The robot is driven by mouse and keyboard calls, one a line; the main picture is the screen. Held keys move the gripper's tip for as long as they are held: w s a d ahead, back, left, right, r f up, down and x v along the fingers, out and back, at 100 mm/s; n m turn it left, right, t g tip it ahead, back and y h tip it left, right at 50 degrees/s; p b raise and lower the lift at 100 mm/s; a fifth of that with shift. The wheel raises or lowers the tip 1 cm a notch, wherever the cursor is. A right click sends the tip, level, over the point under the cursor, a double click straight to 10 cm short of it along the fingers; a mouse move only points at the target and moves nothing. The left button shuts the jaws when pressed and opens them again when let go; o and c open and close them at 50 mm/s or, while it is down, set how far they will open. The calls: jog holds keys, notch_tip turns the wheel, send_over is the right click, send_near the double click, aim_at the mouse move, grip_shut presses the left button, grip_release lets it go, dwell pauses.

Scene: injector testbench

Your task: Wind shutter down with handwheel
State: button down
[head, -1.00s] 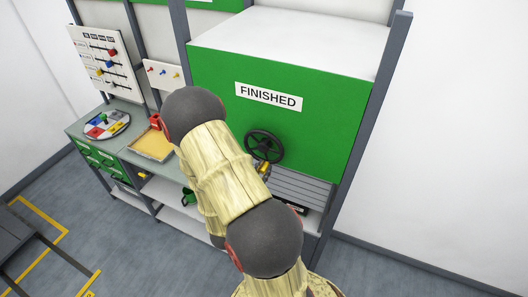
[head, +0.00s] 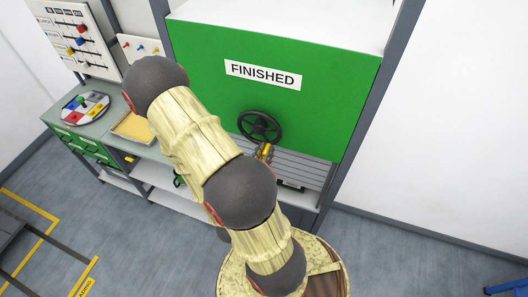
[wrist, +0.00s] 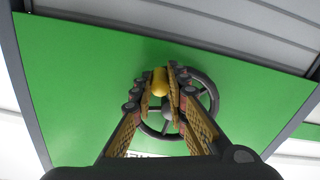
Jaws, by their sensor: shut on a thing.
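The black handwheel (head: 260,126) sits on the green front panel marked FINISHED. In the wrist view, the wheel (wrist: 152,130) shows behind my fingers. My gripper (wrist: 161,88) is shut on the wheel's yellow knob (wrist: 159,80), with a finger on each side of it. In the head view my gripper (head: 264,152) is small at the lower rim of the wheel, partly hidden by my arm. The grey slatted shutter (head: 300,168) shows below the green panel. Grey slats (wrist: 225,35) also show at the top of the wrist view. The shutter's lower edge is partly hidden by my arm.
A grey bench on the left holds a coloured round board (head: 85,107) and a yellow tray (head: 132,127). A grey post (head: 365,130) stands right of the panel. The floor (head: 410,250) at the right is mostly clear.

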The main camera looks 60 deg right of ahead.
jog(key=c, duration=1.8)
grip_release()
jog(key=shift+o, duration=0.3)
jog(key=shift+a, duration=0.1)
jog(key=a, duration=0.7)
jog(key=shift+s+a, duration=0.15)
jog(key=shift+s, duration=0.15)
jog(key=shift+c, duration=0.4)
